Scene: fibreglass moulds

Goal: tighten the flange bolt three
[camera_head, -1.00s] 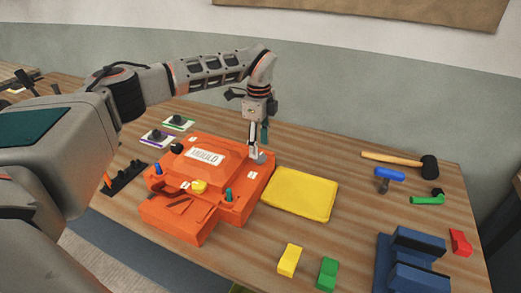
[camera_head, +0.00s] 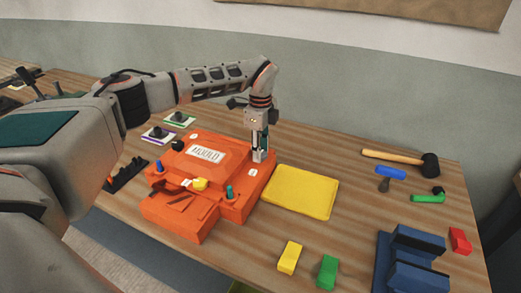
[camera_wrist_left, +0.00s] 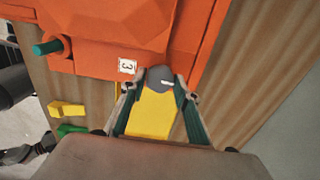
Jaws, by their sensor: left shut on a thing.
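The orange mould (camera_head: 200,215) lies on the table in the head view, with a raised lid labelled MOULD. Flange bolt three is a grey knob (camera_wrist_left: 158,76) beside a white label marked 3 (camera_wrist_left: 127,66) at the mould's edge in the left wrist view. My left gripper (camera_head: 260,157) points down at the mould's right back corner. Its two fingers (camera_wrist_left: 160,82) are shut on the grey knob, one on each side.
A mallet (camera_head: 430,165) and a blue rack (camera_head: 410,262) are farther right.

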